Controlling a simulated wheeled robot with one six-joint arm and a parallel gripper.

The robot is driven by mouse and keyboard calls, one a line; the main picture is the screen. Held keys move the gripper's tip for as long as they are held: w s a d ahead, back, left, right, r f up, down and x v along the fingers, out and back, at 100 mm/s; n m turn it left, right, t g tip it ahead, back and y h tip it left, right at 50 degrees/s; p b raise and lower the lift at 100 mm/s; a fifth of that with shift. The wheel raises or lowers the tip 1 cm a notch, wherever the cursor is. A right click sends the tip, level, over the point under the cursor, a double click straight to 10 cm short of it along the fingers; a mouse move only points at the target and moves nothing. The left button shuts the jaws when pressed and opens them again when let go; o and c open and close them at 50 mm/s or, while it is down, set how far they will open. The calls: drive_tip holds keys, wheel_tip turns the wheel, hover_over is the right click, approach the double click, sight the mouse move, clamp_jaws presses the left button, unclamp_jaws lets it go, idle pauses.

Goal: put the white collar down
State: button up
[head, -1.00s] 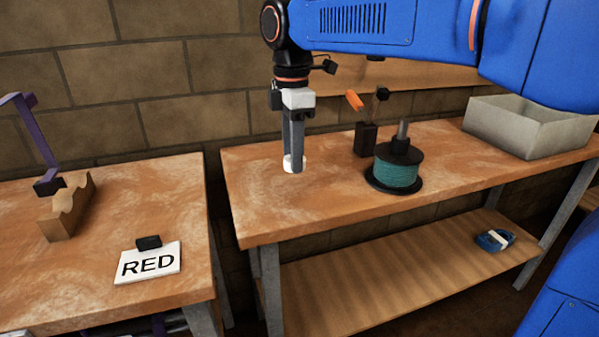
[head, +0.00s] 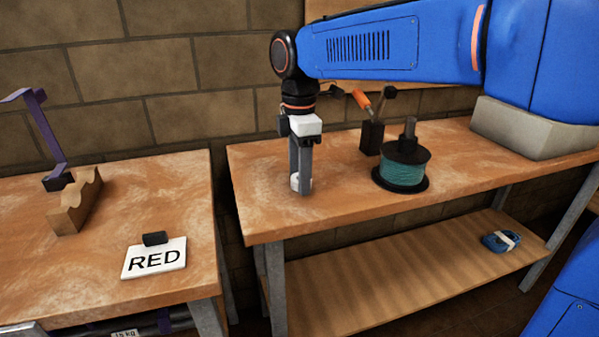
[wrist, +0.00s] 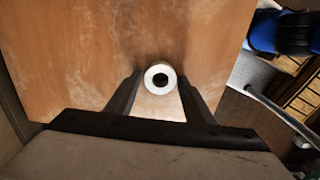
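The white collar (wrist: 150,88) is a short ring with a dark hole, seen end-on between my fingertips in the wrist view. In the head view the collar (head: 294,183) is at table height on the right-hand workbench (head: 262,222), partly hidden by my near finger. My gripper (head: 303,188) points straight down over the left part of this bench. In the wrist view my gripper (wrist: 160,80) has a finger on each side of the collar, with a narrow gap showing at both sides, so it looks open around it.
A teal spool (head: 403,175) on a black base and a dark holder with an orange-handled tool (head: 371,135) stand right of my gripper. A grey bin (head: 520,130) is farther right. A left table holds a RED sign (head: 154,262) and a notched wooden block (head: 75,205).

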drive_tip(key=shift+r, duration=0.1)
wheel_tip(320, 180, up, 12)
idle(0.8)
drive_tip(key=s+d+f+m+t, duration=0.2)
drive_tip(key=s+d+f+m, duration=0.55)
drive_tip(key=d, duration=0.35)
drive_tip(key=s+d+f+m+t, duration=0.1)
drive_tip(key=s+d+f+m, duration=0.6)
drive_tip(key=d, duration=0.5)
drive_tip(key=s+d+f+m+t, duration=0.1)
drive_tip(key=s+d+f+m, duration=0.1)
drive_tip(key=f, duration=0.3)
drive_tip(key=s+d+f+m, duration=0.2)
drive_tip(key=s+f+m, duration=0.2)
drive_tip(key=f, duration=0.1)
drive_tip(key=shift+d+f+m+t, duration=0.15)
drive_tip(key=shift+d+m+t, duration=0.1)
drive_tip(key=shift+m+t, duration=0.15)
